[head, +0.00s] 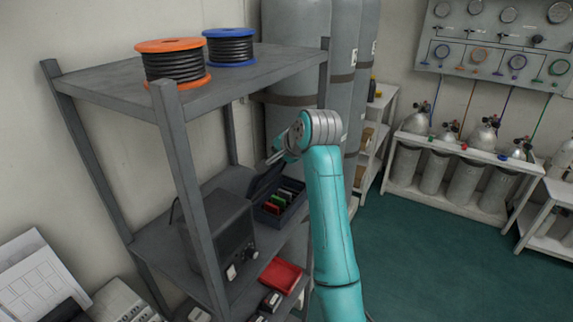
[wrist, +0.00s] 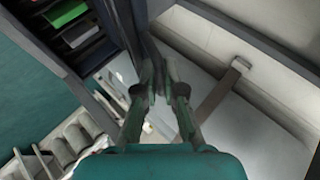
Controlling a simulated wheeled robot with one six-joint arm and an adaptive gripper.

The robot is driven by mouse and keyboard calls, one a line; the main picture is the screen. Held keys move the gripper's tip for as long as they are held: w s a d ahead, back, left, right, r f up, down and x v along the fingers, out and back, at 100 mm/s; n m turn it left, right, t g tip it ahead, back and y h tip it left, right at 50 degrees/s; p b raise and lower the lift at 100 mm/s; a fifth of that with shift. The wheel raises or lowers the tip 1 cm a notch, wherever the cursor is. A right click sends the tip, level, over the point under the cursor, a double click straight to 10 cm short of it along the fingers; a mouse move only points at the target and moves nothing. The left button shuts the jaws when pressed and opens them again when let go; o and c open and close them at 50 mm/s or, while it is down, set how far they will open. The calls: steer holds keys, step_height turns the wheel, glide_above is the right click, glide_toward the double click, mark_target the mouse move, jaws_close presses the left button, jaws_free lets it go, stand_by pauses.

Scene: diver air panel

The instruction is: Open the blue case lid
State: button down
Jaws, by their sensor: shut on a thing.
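The dark blue case (head: 291,219) stands on the middle shelf, with green, red and other coloured items inside. Its lid (head: 266,181) is raised and tilted up along the left side of the case. My gripper (head: 275,158) is at the lid's upper edge. In the wrist view, my gripper (wrist: 160,88) is shut on the lid (wrist: 131,28), whose dark panel runs up from between the fingers. The open case (wrist: 93,50) shows at the upper left there. The exact contact is partly hidden by the fingers.
A dark box-shaped device (head: 218,238) stands left of the case. A red tray (head: 281,274) lies on a lower shelf. Cable reels (head: 173,66) sit on the top shelf (head: 110,82) above. Large grey cylinders (head: 295,50) stand behind. The green floor (head: 420,270) at right is clear.

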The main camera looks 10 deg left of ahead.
steer(key=a, duration=0.1)
steer(key=a+h, duration=0.1)
steer(key=w+a, duration=0.1)
steer(key=shift+r+g, duration=0.3)
steer(key=shift+w+a, duration=0.3)
steer(key=shift+a, duration=0.4)
steer(key=c, duration=1.3)
jaws_free()
steer(key=shift+o, duration=0.2)
